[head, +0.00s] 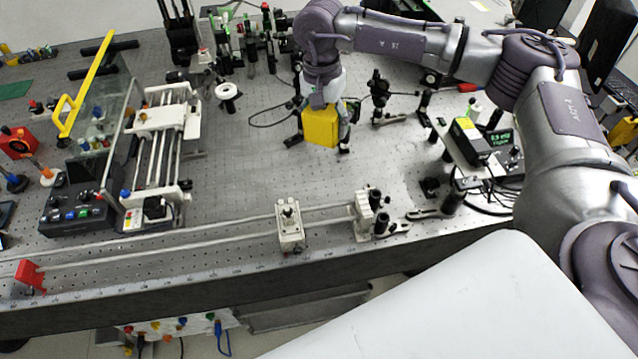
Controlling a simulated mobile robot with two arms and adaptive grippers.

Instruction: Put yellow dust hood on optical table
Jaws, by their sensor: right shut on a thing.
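The yellow dust hood (321,128) is a small yellow box-like cover near the middle of the optical table. My right gripper (323,112) points down over it, with its fingers on either side, shut on the hood. The hood's top is partly hidden by the gripper. I cannot tell whether its lower edge touches the table or is slightly above it. The optical table (245,180) is a grey breadboard with a grid of holes. My left gripper is not in view.
A rail with a white carriage (290,225) runs along the front edge. A white rod-framed stage (160,140) and a yellow-handled clear panel (100,110) stand left. Optics mounts (378,95) stand close right of the hood. A meter with a green display (498,138) is farther right.

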